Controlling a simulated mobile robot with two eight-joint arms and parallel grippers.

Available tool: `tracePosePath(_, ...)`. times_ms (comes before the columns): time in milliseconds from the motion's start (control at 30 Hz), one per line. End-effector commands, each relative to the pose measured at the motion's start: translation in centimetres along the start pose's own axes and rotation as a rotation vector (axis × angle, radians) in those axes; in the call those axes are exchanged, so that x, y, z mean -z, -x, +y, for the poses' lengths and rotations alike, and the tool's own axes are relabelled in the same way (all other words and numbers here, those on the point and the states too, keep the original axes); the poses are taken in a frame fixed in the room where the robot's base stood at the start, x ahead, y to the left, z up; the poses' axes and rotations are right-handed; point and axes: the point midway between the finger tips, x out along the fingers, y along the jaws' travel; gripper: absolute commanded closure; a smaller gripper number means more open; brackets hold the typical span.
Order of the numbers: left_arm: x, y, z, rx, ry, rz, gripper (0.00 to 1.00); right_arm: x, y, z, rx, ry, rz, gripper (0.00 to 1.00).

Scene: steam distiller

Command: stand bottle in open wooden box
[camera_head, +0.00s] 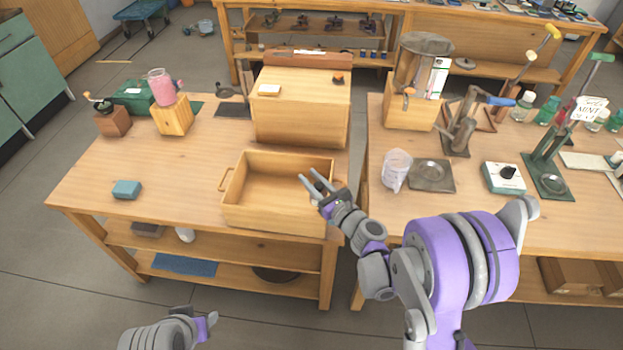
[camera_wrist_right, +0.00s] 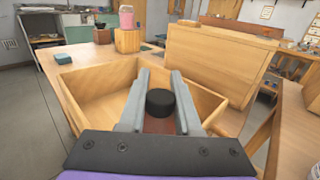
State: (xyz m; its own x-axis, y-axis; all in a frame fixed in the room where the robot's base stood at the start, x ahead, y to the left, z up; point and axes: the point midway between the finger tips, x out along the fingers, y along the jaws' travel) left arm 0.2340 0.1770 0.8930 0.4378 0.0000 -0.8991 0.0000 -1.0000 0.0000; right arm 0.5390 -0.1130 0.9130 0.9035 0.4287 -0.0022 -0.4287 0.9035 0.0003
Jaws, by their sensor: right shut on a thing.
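The open wooden box (camera_head: 262,215) stands at the front right of the left table, its inside bare where I can see it. In the right wrist view the box (camera_wrist_right: 85,82) lies ahead of and around the fingers. My right gripper (camera_head: 313,182) is over the box's right part. It is shut on a bottle with a black cap (camera_wrist_right: 160,102) and a reddish-brown body (camera_wrist_right: 159,124). The bottle's lower part is hidden, so I cannot tell whether it touches the box floor. My left gripper (camera_head: 206,326) is low at the bottom left, away from the table; its fingers are unclear.
A large wooden chest (camera_head: 300,118) stands right behind the box. A pink jar on a wooden block (camera_head: 174,117) and a grinder (camera_head: 113,121) are at the back left. A teal block (camera_head: 127,190) lies at the left. A clear beaker (camera_head: 396,170) stands on the right table.

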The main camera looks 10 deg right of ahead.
Motion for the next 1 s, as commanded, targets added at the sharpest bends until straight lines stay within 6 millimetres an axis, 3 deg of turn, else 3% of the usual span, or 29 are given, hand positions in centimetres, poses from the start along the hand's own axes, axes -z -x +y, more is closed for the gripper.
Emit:
tracePosePath(133,-0.1,-0.2,0.0,0.0,0.0,-0.001,0.5,0.2,0.0,0.0,0.0,0.0,0.0,1.0)
tracePosePath(167,-0.1,-0.2,0.0,0.0,0.0,-0.001,0.5,0.2,0.0,0.0,0.0,0.0,0.0,0.66)
tracePosePath(333,-0.1,-0.1,0.0,0.0,0.0,-0.001,0.5,0.2,0.0,0.0,0.0,0.0,0.0,0.38)
tracePosePath(633,0.0,0.0,0.0,0.0,0.0,0.0,0.5,0.0,0.0,0.0,0.0,0.0,0.0,0.38)
tracePosePath(800,1.1,1.3,0.0,0.0,0.0,0.007,0.5,-1.6,-0.1,-0.1,0.0,0.001,-0.002,0.38)
tracePosePath(1000,-0.1,-0.1,0.0,0.0,0.0,0.0,0.5,-0.8,4.7,-0.1,0.005,0.0,0.001,0.38)
